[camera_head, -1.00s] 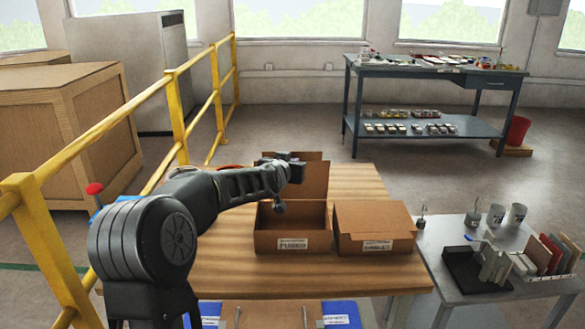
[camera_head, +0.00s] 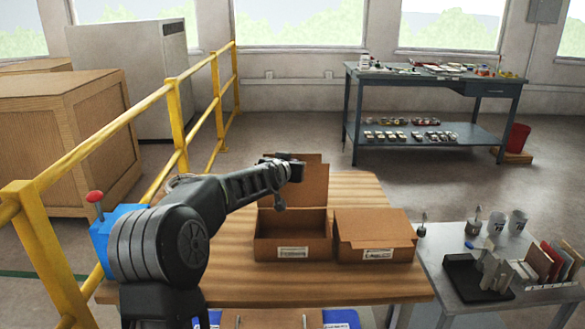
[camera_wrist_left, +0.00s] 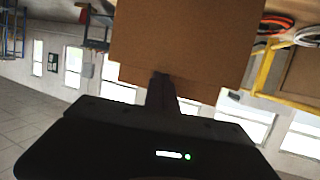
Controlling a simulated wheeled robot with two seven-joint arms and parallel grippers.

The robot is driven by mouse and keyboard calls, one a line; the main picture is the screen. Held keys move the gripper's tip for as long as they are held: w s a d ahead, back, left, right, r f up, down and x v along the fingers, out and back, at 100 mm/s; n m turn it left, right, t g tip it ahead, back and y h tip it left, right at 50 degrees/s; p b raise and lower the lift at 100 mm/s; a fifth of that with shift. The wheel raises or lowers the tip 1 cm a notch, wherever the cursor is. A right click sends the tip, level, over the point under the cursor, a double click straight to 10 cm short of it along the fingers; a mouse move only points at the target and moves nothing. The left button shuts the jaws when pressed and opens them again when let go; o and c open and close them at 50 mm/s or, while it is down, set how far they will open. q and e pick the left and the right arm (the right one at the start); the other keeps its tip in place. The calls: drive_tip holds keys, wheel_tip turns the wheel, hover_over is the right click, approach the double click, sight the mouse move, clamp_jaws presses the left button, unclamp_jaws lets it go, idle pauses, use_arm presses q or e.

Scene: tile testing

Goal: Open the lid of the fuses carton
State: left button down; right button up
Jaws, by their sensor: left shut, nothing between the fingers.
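Two brown cartons stand side by side on the wooden table. The left carton (camera_head: 262,243) is open, its lid (camera_head: 312,183) standing up at the back. The right carton (camera_head: 375,228) has its lid down. Their labels are too small to read surely, so I cannot tell by text which holds fuses. My left gripper (camera_head: 295,164) is at the raised lid's upper left, above the open carton. In the left wrist view its shut fingers (camera_wrist_left: 163,92) are against or very near a brown cardboard panel (camera_wrist_left: 185,40), with nothing between them. My right gripper is in neither view.
A yellow railing (camera_head: 178,118) runs along the table's left. A grey side table (camera_head: 440,265) with cups, a black tray and upright panels stands at the right. Bare wooden tabletop (camera_head: 330,285) lies in front of the cartons.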

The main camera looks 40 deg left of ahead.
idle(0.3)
use_arm(q)
drive_tip(key=shift+w+a+r, duration=0.15)
drive_tip(key=shift+w+a, duration=0.55)
drive_tip(key=shift+w, duration=0.25)
drive_tip(key=s+d+r+p, duration=0.2)
drive_tip(key=s+d, duration=0.1)
drive_tip(key=s, duration=0.1)
drive_tip(key=shift+s+d, duration=0.3)
drive_tip(key=shift+s, duration=0.1)
idle(0.4)
